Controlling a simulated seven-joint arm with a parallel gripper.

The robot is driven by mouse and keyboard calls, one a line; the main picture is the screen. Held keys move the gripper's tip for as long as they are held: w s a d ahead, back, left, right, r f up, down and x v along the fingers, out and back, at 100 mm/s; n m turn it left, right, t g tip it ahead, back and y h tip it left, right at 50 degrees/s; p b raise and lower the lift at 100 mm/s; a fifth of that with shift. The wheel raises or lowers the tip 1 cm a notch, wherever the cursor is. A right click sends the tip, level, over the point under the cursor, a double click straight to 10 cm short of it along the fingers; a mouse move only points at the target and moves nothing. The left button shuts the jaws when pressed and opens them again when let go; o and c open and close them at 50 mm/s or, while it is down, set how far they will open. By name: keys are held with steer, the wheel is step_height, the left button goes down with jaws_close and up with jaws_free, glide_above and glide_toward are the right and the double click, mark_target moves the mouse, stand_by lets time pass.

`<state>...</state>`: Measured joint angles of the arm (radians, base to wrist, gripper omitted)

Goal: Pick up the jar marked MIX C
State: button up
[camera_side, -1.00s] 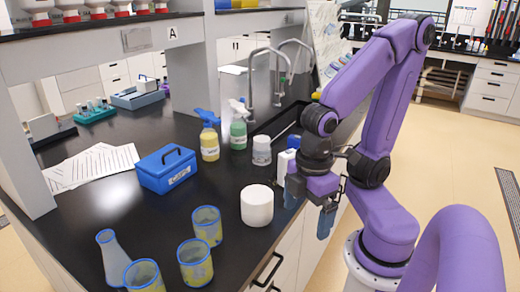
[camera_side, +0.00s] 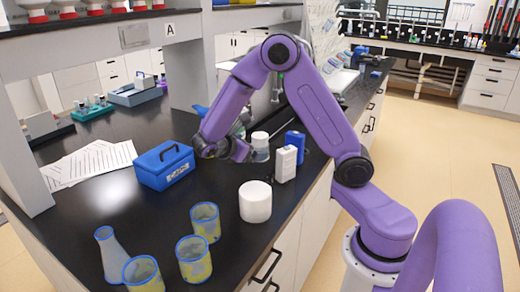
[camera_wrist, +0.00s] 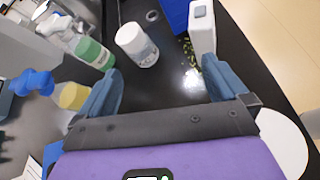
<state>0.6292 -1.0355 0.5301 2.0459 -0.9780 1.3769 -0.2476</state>
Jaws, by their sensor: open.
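A small white jar with a printed label (camera_wrist: 136,45) stands upright on the black bench in the wrist view, ahead of my fingers and left of centre. Its print is too small to read. In the side view the jar (camera_side: 260,147) stands just right of my gripper, partly covered by it. My gripper (camera_wrist: 162,82) is open, with bare bench between its two blue-grey fingers. It holds nothing and does not touch the jar. In the side view my arm hides much of the gripper.
A green spray bottle (camera_wrist: 93,53) and a yellow one (camera_wrist: 72,96) stand left of the jar. A white box-shaped bottle (camera_side: 285,163) and a blue one (camera_side: 296,143) stand right. A white cylinder (camera_side: 255,201), blue case (camera_side: 165,166) and several beakers stand nearer the side camera.

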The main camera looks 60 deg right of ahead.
mark_target(262, 145)
steer(key=w+d+f+n+h, duration=0.3)
steer(key=w+d+h, duration=0.3)
steer(key=d, duration=0.6)
steer(key=shift+g+y, duration=0.3)
steer(key=shift+g, duration=0.1)
steer(key=f, duration=0.7)
steer(key=shift+w+f, duration=0.3)
steer(key=shift+w, duration=0.05)
steer(key=shift+d+f, duration=0.15)
steer(key=shift+d, duration=0.05)
steer(key=shift+s+d, duration=0.2)
steer(key=shift+d, duration=3.3)
steer(key=c, duration=1)
